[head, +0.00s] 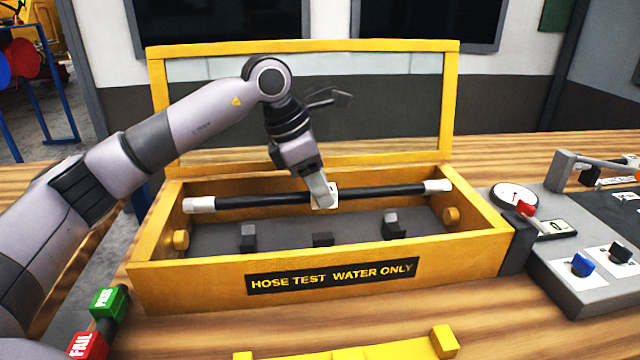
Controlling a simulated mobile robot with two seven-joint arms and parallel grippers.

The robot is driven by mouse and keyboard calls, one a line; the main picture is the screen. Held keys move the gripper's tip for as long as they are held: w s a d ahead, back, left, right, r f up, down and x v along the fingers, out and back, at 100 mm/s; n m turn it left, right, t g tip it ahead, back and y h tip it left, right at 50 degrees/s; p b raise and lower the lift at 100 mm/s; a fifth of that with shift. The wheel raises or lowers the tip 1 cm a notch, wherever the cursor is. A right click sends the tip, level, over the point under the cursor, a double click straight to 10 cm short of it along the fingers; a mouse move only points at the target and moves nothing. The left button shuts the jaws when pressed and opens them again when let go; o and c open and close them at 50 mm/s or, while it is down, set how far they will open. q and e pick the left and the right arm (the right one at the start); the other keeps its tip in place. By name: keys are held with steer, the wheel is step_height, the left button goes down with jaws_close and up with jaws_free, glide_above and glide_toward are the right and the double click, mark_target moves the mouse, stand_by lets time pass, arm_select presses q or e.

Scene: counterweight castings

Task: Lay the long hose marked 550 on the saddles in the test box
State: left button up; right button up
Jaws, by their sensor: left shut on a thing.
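A long black hose (385,191) with white end fittings spans the test box (200,280), a yellow open box labelled "HOSE TEST WATER ONLY". My left gripper (322,201) is shut on the hose near its middle, at a white tag whose marking I cannot read. The hose looks held above the box floor, its right end slightly higher in the picture. The small dark saddles, left (248,237), middle (322,239) and right (391,226), stand on the floor nearer the front than the hose in the picture.
The box's clear lid (300,47) with a yellow frame stands raised behind. A grey panel with a gauge (514,196) and valves is at the right. Green (108,301) and red (88,344) blocks sit at lower left. Yellow supports (445,340) lie in front.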

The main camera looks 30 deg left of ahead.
arm_select(q)
steer(key=shift+f+b, duration=1.35)
steer(key=shift+f, duration=0.8)
steer(key=shift+f+b, duration=0.6)
steer(key=shift+b, duration=0.05)
arm_select(e)
steer(key=shift+w+a+f, duration=0.1)
steer(key=shift+a+f, duration=0.1)
steer(key=shift+f, duration=0.55)
steer(key=shift+a+f, duration=0.15)
steer(key=shift+f, duration=0.6)
steer(key=shift+w+d+r, duration=0.1)
steer(key=shift+d+r, duration=0.05)
arm_select(q)
steer(key=shift+f+b, duration=0.4)
steer(key=shift+f, duration=0.3)
arm_select(e)
steer(key=shift+f, duration=0.55)
arm_select(q)
steer(key=o, duration=1.1)
steer(key=shift+r+p, duration=2.75)
steer(key=shift+r, duration=0.8)
arm_select(e)
step_height(320, 180, up, 6)
steer(key=shift+f, duration=0.25)
